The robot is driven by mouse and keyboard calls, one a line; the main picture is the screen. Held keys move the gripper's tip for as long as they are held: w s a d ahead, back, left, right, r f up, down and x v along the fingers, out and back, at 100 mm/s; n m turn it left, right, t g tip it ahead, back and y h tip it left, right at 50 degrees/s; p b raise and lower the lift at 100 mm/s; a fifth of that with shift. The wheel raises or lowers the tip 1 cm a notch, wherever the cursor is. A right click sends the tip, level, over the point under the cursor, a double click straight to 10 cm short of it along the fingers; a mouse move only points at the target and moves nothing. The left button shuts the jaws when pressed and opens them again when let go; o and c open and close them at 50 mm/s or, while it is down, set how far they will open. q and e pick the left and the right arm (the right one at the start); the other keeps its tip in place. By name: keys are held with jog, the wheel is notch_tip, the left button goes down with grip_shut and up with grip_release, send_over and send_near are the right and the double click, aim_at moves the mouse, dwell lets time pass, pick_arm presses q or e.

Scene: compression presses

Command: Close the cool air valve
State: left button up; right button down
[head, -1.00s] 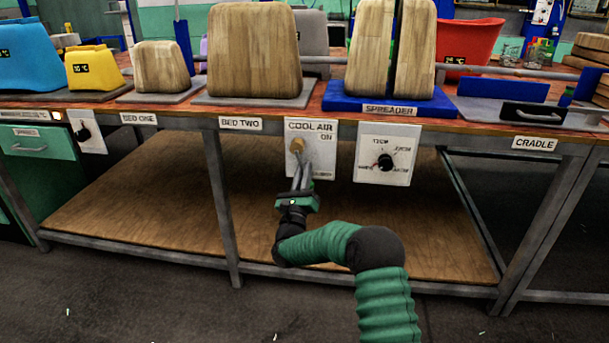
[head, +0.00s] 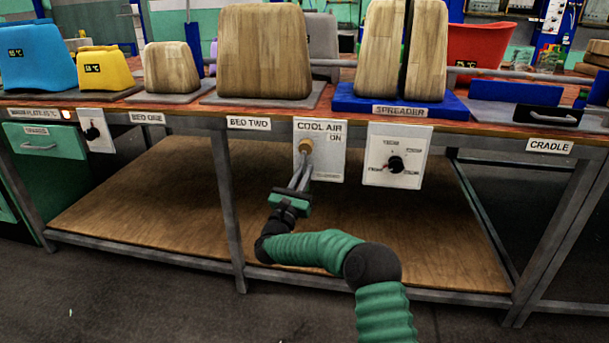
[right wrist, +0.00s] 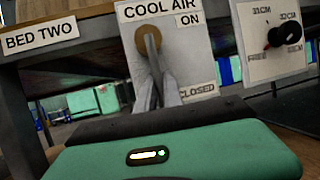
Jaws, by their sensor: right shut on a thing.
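The cool air valve is on a white plate (head: 331,160) on the bench front, marked COOL AIR, with ON at the upper right and CLOSED lower down. Its brass-coloured knob (head: 305,146) also shows in the right wrist view (right wrist: 147,37), with a narrow handle hanging down from it, almost vertical. My right gripper (head: 304,172) reaches up from below. Its grey fingers are shut on the handle just under the knob and partly cover the handle; they also show in the right wrist view (right wrist: 158,92). My left gripper is not in view.
A dial plate (head: 396,156) with a black knob is close to the right of the valve. Another black knob (head: 92,133) is at the far left. The bench top edge lies above. A wooden lower shelf (head: 170,205) and bench legs are below; the shelf is bare.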

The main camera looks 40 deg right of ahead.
jog(key=shift+w+f, duration=0.1)
jog(key=c, duration=1.5)
grip_release()
jog(key=shift+w+f, duration=0.1)
jog(key=shift+a, duration=0.2)
jog(key=p+v, duration=0.4)
jog(key=v, duration=1.2)
jog(key=shift+s+a+f, duration=0.15)
jog(key=shift+s+f, duration=0.05)
jog(key=shift+s, duration=0.05)
